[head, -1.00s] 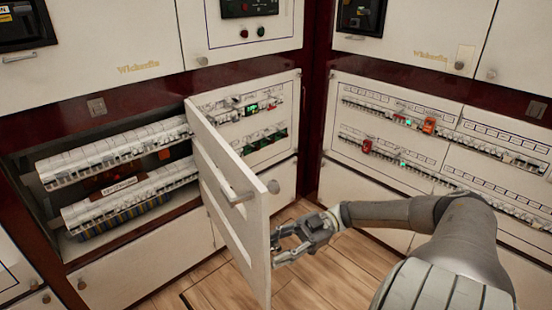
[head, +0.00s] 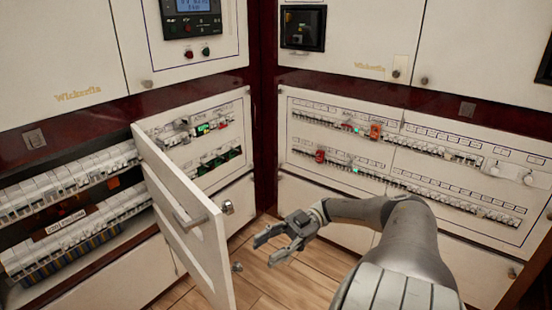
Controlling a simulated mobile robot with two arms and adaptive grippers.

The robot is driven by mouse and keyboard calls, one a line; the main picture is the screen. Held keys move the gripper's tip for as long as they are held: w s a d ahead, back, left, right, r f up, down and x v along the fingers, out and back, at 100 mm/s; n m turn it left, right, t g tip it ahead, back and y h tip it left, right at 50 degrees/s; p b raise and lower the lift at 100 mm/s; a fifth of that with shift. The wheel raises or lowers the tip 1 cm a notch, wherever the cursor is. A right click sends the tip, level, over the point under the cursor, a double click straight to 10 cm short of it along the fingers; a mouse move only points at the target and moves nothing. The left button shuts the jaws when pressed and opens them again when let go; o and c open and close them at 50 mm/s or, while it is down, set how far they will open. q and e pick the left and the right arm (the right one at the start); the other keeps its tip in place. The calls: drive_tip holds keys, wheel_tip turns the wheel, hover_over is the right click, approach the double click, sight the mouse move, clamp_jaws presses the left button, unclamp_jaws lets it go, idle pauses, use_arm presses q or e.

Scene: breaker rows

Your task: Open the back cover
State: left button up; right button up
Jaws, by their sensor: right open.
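My left gripper is not in view.
Another breaker panel (head: 205,145) lies behind the cover. Wooden floor (head: 290,283) is clear below my right gripper. A round knob (head: 228,207) shows beside the cover.

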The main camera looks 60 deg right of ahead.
drive_tip(key=shift+v, duration=1.1)
